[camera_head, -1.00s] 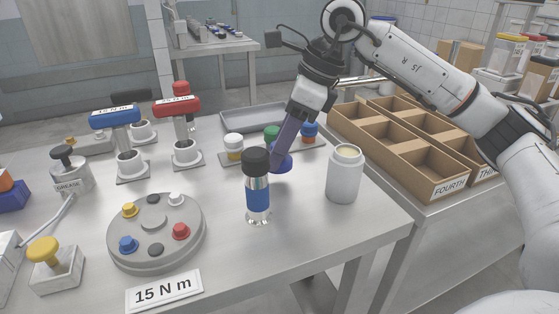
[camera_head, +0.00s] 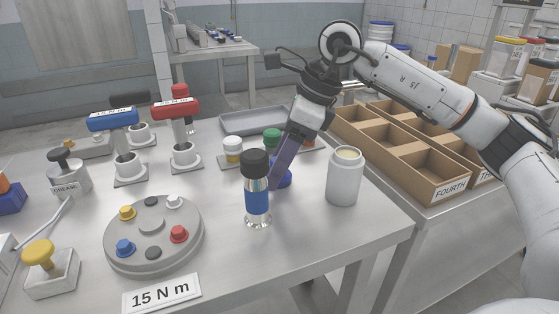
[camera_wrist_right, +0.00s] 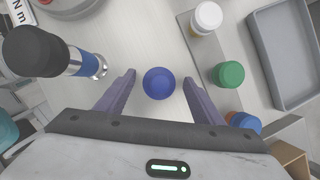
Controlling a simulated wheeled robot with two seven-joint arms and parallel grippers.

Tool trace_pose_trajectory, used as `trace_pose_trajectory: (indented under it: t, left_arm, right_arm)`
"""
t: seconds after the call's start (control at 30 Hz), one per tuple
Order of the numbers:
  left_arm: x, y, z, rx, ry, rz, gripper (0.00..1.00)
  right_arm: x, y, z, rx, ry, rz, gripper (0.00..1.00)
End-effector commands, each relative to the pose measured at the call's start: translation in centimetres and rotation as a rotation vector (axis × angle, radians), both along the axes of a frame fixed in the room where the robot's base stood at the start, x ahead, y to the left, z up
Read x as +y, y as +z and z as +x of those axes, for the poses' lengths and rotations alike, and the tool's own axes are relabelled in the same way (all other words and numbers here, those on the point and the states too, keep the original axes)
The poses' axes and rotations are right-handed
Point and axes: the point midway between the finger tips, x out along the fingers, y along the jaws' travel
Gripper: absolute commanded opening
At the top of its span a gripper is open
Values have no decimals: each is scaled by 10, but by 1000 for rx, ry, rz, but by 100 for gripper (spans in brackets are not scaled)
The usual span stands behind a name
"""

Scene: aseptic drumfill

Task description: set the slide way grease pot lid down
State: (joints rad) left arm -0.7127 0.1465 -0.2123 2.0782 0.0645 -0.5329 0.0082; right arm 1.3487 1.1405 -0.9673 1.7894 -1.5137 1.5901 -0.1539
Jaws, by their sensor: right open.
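The blue lid (camera_head: 285,178) lies on the steel table between the torque tool and the white pot. In the right wrist view the lid (camera_wrist_right: 159,83) shows round from above, between my spread fingers with a gap on each side. My right gripper (camera_head: 277,177) is open, its purple fingers reaching down around the lid; it also shows in the wrist view (camera_wrist_right: 160,79). The white pot (camera_head: 344,182) stands uncovered to the right, cream-coloured stuff at its mouth. My left gripper is not in view.
The blue-banded, black-topped tool (camera_head: 257,200) stands upright close left of my fingers. Small pots with white (camera_head: 232,145) and green (camera_head: 272,136) lids stand behind. The round grey fixture (camera_head: 153,245) is at left. Cardboard bins (camera_head: 440,188) stand right.

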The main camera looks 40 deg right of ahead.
Motion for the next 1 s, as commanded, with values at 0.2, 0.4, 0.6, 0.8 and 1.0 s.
trace_pose_trajectory:
  t: [0.2,0.4,0.6,0.8,1.0]
  left_arm:
    - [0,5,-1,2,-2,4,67]
    - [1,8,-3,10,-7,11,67]
    - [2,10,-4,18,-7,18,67]
    - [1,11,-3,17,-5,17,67]
    - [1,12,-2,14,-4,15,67]
  right_arm:
    - [-5,22,-4,-3,-1,1,61]
    - [-17,63,-16,-3,-1,1,61]
    - [-27,97,-27,-2,0,1,61]
    - [-32,113,-32,-1,0,0,61]
    - [-33,114,-33,0,0,0,61]
